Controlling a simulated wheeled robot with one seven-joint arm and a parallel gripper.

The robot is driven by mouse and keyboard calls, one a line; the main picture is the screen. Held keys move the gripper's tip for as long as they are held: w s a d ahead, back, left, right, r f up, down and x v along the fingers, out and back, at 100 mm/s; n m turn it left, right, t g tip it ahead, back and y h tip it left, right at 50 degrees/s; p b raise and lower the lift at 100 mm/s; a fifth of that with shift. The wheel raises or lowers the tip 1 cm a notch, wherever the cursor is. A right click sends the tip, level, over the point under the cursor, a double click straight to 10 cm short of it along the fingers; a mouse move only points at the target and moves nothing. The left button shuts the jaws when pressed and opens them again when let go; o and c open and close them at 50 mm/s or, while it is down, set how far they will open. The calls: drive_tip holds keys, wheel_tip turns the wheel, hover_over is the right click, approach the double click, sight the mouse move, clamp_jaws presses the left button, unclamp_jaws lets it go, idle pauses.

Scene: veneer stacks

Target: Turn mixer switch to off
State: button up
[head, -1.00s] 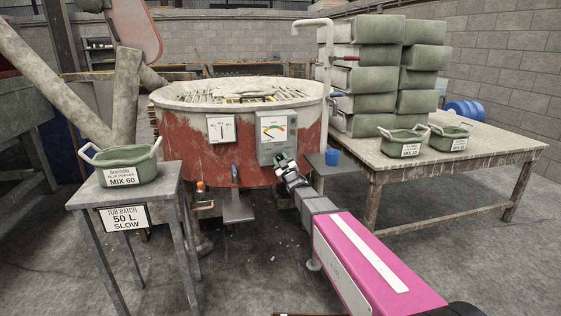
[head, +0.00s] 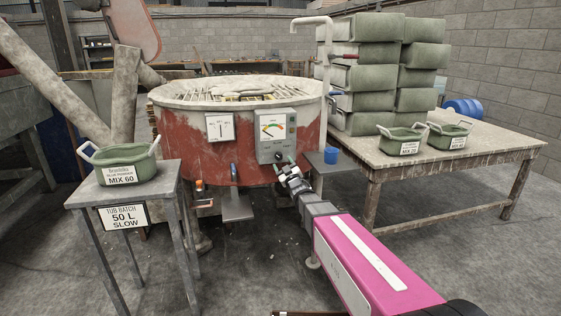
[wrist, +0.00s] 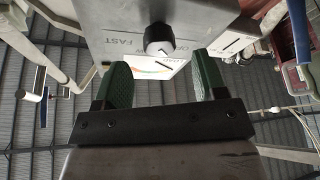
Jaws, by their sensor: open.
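The mixer (head: 200,150) is a wide red tub with a dusty pale rim. A grey control box (head: 275,137) with a coloured dial is on its front. The mixer switch, a dark round knob with a pale mark (wrist: 159,40), is on the box's face in the wrist view. FAST is printed to its left there; the other lettering is partly hidden, and I cannot tell its setting surely. My gripper (wrist: 158,78) is open and empty, its green-padded fingers apart and short of the knob. In the head view my gripper (head: 287,169) is just below the box.
A white panel (head: 220,127) is left of the control box. A small table (head: 170,180) with a green MIX 60 tub (head: 125,165) stands at left. A workbench (head: 440,165) at right holds two green tubs and stacked green containers (head: 370,75).

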drive_tip(key=v, duration=0.6)
drive_tip(key=shift+s+d, duration=0.1)
drive_tip(key=shift+s, duration=0.05)
drive_tip(key=s+d+f+m+g+h, duration=0.2)
drive_tip(key=d+f+m+g+h, duration=0.25)
drive_tip(key=d+f, duration=0.2)
drive_tip(key=s+d+f+m+g+h, duration=0.3)
drive_tip(key=d+f+h, duration=0.2)
drive_tip(key=d+f, duration=0.15)
drive_tip(key=s+d+f+m+g, duration=0.1)
drive_tip(key=s+d+f+g, duration=0.2)
drive_tip(key=s+g, duration=0.3)
drive_tip(key=s+d+f+m+g, duration=0.2)
drive_tip(key=s+f+g, duration=0.2)
drive_tip(key=s, duration=0.9)
drive_tip(key=shift+s+d+f+g, duration=0.15)
drive_tip(key=shift+s+d+g, duration=0.2)
drive_tip(key=shift+g, duration=0.7)
drive_tip(key=shift+m+h, duration=0.25)
